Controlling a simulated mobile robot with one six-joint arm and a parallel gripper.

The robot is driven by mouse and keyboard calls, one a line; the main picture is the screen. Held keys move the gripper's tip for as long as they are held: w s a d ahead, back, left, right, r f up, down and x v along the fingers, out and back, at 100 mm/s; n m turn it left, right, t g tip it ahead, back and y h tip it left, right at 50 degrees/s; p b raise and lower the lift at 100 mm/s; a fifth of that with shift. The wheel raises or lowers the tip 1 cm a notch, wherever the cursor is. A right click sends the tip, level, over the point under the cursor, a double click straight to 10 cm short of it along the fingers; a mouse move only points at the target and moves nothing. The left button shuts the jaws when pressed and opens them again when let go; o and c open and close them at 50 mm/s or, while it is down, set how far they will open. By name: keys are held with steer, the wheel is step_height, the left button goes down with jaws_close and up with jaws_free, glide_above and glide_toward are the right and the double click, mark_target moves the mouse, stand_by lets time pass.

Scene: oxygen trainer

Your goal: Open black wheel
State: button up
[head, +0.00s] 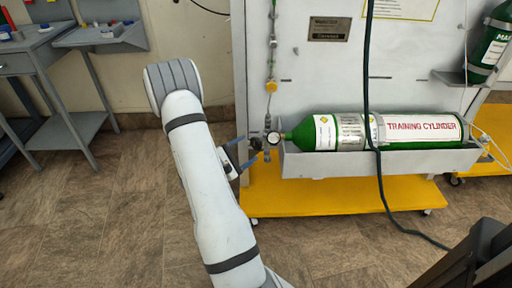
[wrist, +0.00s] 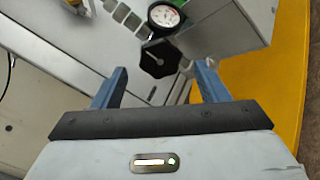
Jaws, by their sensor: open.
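The black wheel (wrist: 158,58) is a dark faceted knob just below a round white gauge (wrist: 164,15) in the wrist view. My gripper (wrist: 163,78) is open, with its two blue fingers apart. The wheel lies ahead of the gap between the fingertips, and I cannot tell whether they touch it. In the head view my gripper (head: 243,152) is at the left end of the green training cylinder (head: 350,132), beside the gauge (head: 273,138). The wheel (head: 257,143) is small and partly hidden there.
The cylinder lies in a grey tray (head: 380,163) on a white panel above a yellow base (head: 340,196). A dark hose (head: 368,90) hangs in front of it. Grey workbenches (head: 55,60) stand at the left. The floor (head: 90,215) left of my arm is clear.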

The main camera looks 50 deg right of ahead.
mark_target(254, 145)
steer(key=d, duration=0.3)
steer(key=d+b, duration=0.1)
steer(key=d, duration=0.1)
steer(key=shift+s+d, duration=0.15)
steer(key=shift+s, duration=0.2)
steer(key=c, duration=1)
steer(key=n+p, duration=0.2)
steer(key=n, duration=0.1)
steer(key=shift+r+p, duration=0.15)
steer(key=shift+p, duration=0.2)
steer(key=shift+n+p, duration=0.8)
steer(key=shift+n, duration=0.7)
